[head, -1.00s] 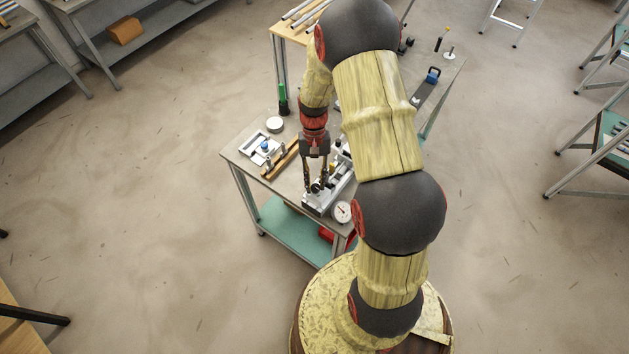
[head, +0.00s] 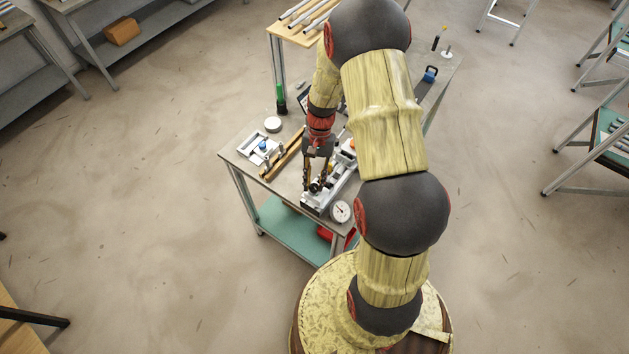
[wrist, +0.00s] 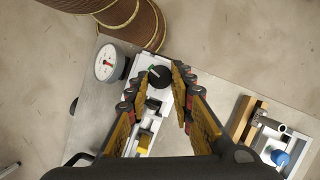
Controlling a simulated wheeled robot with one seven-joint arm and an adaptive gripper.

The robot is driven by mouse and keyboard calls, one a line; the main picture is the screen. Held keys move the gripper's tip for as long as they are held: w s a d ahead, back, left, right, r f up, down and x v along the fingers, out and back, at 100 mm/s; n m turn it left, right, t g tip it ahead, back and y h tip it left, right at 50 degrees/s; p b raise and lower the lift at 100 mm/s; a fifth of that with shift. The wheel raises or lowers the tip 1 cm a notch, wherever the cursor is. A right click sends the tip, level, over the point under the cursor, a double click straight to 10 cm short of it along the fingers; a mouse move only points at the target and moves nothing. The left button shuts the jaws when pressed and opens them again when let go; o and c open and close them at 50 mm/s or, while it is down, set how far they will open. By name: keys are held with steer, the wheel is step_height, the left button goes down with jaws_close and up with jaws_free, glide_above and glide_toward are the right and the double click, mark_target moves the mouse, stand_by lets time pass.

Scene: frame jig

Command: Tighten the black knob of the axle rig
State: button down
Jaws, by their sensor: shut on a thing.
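The axle rig (head: 341,188) is a pale, long fixture on the small workbench, partly hidden under my arm. Its black knob (wrist: 160,77) is round and dark, with a small green mark beside it in the wrist view. My gripper (wrist: 161,79) points down at the rig, with one fingertip on each side of the knob, shut on it. In the head view my gripper (head: 317,186) is at the near end of the rig and the knob is hard to make out between the fingers. A yellow part (wrist: 145,142) sits further along the rig.
A white dial gauge (head: 340,212) stands close beside the rig's near end; it also shows in the wrist view (wrist: 109,63). A wooden bar (head: 283,158) and a pale fixture with a blue knob (head: 259,148) lie left of the rig. A white round item (head: 272,124) stands behind.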

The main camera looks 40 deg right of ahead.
steer(key=c, duration=1.5)
jaws_free()
steer(key=shift+c, duration=0.2)
steer(key=v, duration=1.2)
steer(key=shift+a, duration=0.1)
steer(key=s+a+r+n+t+h+b, duration=0.1)
steer(key=s+a+r+n+t+b, duration=0.3)
steer(key=s+a+b, duration=0.3)
steer(key=s+a+r+n+t+h+b, duration=0.2)
steer(key=s+a+r+n+t+b, duration=0.2)
steer(key=s+a+b, duration=0.4)
steer(key=shift+s+a+r+n+t, duration=0.4)
steer(key=shift+s+a+r+n, duration=0.15)
steer(key=shift+s+r+n, duration=0.15)
